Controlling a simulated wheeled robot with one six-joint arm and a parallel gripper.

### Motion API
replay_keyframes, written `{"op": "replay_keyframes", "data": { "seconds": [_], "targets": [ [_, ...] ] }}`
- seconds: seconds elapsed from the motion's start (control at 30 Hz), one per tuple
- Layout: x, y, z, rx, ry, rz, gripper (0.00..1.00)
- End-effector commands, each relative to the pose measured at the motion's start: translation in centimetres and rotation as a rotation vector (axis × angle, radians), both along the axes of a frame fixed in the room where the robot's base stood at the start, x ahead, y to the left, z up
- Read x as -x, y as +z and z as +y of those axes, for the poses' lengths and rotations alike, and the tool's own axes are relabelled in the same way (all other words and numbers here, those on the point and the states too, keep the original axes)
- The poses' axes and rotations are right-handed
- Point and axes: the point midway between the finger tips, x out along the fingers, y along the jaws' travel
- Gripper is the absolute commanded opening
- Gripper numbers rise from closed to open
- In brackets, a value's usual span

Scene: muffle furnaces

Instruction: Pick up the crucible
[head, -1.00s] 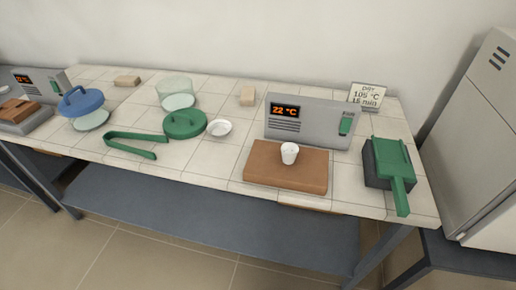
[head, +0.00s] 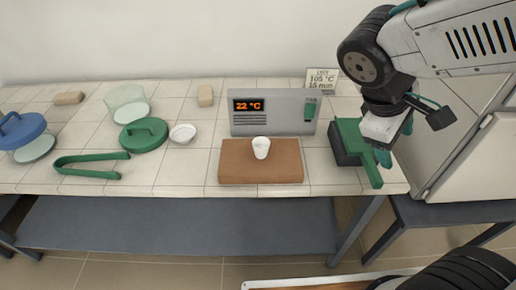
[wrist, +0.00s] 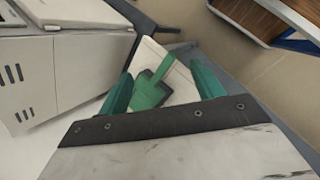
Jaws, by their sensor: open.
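The crucible (head: 261,147) is a small white cup standing upright on the brown slab (head: 235,165) in front of the grey control box in the head view. My gripper (head: 390,150) hangs at the right end of the bench, near the green-handled dark block, well to the right of the crucible. In the wrist view my gripper (wrist: 160,88) shows two green fingers spread apart with nothing held between them. The green tool (wrist: 150,93) shows below and beyond the fingers there. The crucible is not in the wrist view.
The grey control box (head: 272,118) reads 22 °C behind the slab. The green tool (head: 356,145) lies on a dark block to its right. A white dish (head: 183,133), green lid (head: 144,135) and green tongs (head: 88,160) lie left. A grey-white cabinet (head: 480,160) stands right.

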Motion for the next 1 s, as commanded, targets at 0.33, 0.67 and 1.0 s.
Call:
{"op": "replay_keyframes", "data": {
  "seconds": [0.33, 0.67, 1.0],
  "targets": [
    [-10.7, -6.5, 11.7, 0.577, 0.903, 0.197, 0.66],
    [-12.3, -13.8, 25.1, 0.943, 1.518, 0.256, 0.66],
    [-14.0, -16.0, 26.1, 0.996, 1.603, 0.262, 0.66]
  ]
}}
